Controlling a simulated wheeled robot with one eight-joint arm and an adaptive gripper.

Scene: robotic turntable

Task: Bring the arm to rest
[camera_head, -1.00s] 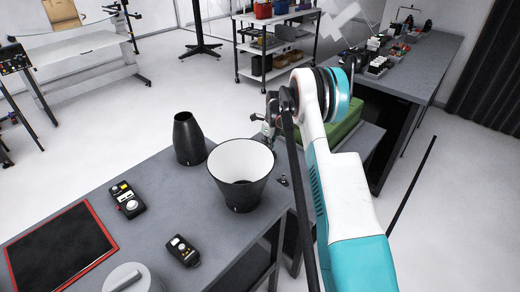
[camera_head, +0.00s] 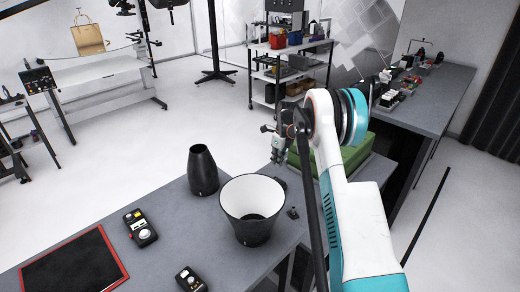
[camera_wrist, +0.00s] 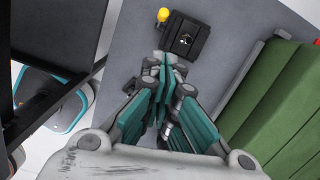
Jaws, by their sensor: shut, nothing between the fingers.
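My arm, white and teal, reaches forward on the right side of the head view. My gripper (camera_head: 279,158) hangs beyond the white-lined black bucket, near the table's far right part. In the wrist view my gripper (camera_wrist: 163,62) points down at the table, its teal-padded fingers together with nothing between them. A small black box with a yellow knob (camera_wrist: 187,36) lies on the grey table just beyond the fingertips in that view. I cannot tell the gap between fingertips and box.
The black bucket (camera_head: 252,212) and a dark vase (camera_head: 203,170) stand on the grey table (camera_head: 165,243). A green block (camera_head: 357,152) lies right of the gripper; it also shows in the wrist view (camera_wrist: 281,110). Control boxes (camera_head: 140,228) and a red-framed black panel (camera_head: 75,267) lie left.

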